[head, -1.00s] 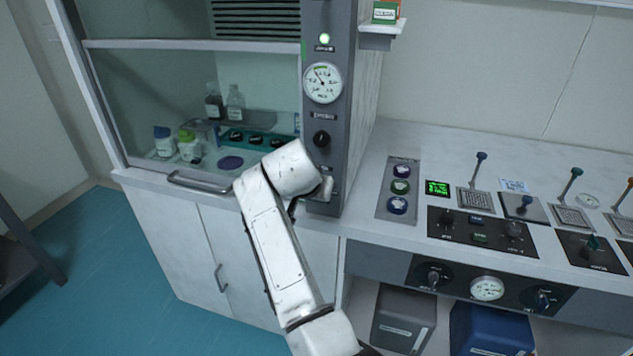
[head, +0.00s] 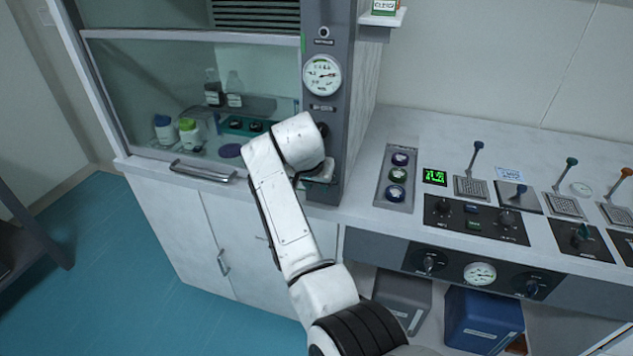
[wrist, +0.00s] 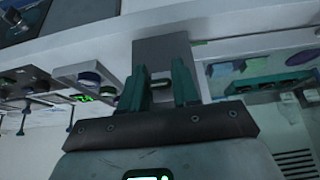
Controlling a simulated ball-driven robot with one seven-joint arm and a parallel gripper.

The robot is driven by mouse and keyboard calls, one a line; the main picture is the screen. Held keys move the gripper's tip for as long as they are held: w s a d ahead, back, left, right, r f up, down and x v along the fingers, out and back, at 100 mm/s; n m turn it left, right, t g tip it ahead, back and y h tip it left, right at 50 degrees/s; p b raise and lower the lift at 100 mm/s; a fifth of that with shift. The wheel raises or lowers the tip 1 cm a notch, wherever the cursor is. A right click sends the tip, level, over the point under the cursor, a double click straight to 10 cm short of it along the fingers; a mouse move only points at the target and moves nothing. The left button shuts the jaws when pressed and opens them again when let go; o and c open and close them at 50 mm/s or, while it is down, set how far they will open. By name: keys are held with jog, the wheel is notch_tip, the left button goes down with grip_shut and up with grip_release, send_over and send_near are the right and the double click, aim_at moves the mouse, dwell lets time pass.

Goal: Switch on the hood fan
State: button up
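The fume hood (head: 205,174) stands at the left in the head view. Its grey control column (head: 345,100) bears a small round lamp (head: 324,32), now unlit, and a gauge (head: 321,75) with its needle pointing right. A black knob (head: 323,129) below is partly hidden by my arm. My gripper (head: 320,170) is at the column's lower part, mostly hidden by my wrist. In the wrist view, my gripper (wrist: 159,75) has its two teal fingers apart, with the grey column face (wrist: 160,50) in front of them. A small pale mark shows between them. I cannot tell whether they touch the column.
Inside the hood are bottles (head: 190,132) and a teal rack (head: 245,125). The counter at the right holds a panel of round buttons (head: 397,175), levers and a knob panel (head: 475,220). Bins stand below.

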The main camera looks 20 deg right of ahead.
jog(key=o, duration=0.3)
jog(key=shift+o, duration=0.2)
jog(key=shift+r, duration=0.1)
jog(key=v, duration=1)
jog(key=shift+s+r+b, duration=0.2)
jog(key=shift+r+b, duration=0.05)
jog(key=shift+b, duration=0.1)
jog(key=shift+a, duration=0.1)
jog(key=s+d+f+n+g, duration=0.1)
jog(key=s+d+f+n, duration=0.1)
jog(key=s+d+f, duration=0.55)
jog(key=s+d+f+n+g, duration=0.1)
jog(key=s+d+f, duration=0.2)
jog(key=s+f, duration=0.85)
jog(key=s+f+n+y, duration=0.1)
jog(key=s+f, duration=0.3)
jog(key=s, duration=0.9)
jog(key=s+f+n+g+y, duration=0.1)
jog(key=s+f, duration=0.4)
jog(key=s, duration=0.8)
jog(key=shift+d+f+n+g+y, duration=0.25)
jog(key=shift+n+y, duration=0.35)
jog(key=shift+n, duration=0.3)
